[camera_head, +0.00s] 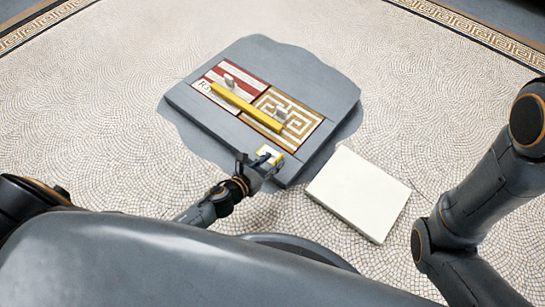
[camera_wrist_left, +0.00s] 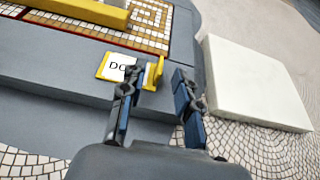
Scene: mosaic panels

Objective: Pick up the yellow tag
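The yellow tag (camera_head: 270,153) is a white card with a yellow border and dark letters, lying on the front edge area of the grey slab. In the left wrist view the tag (camera_wrist_left: 112,67) has an upright yellow tab at its right end. My left gripper (camera_head: 262,162) is at the tag, coming from the front. In the left wrist view the left gripper (camera_wrist_left: 156,84) is open, with the tab between and just beyond its fingertips. The left finger covers part of the card. I cannot tell whether it touches. My right gripper is not in view.
The grey slab (camera_head: 205,113) holds a red-and-white panel (camera_head: 243,75) and a gold meander mosaic panel (camera_head: 288,114). A yellow bar (camera_head: 245,107) with grey knobs nearby lies across them. A white block (camera_head: 360,192) stands right of the slab. The mosaic floor around is clear.

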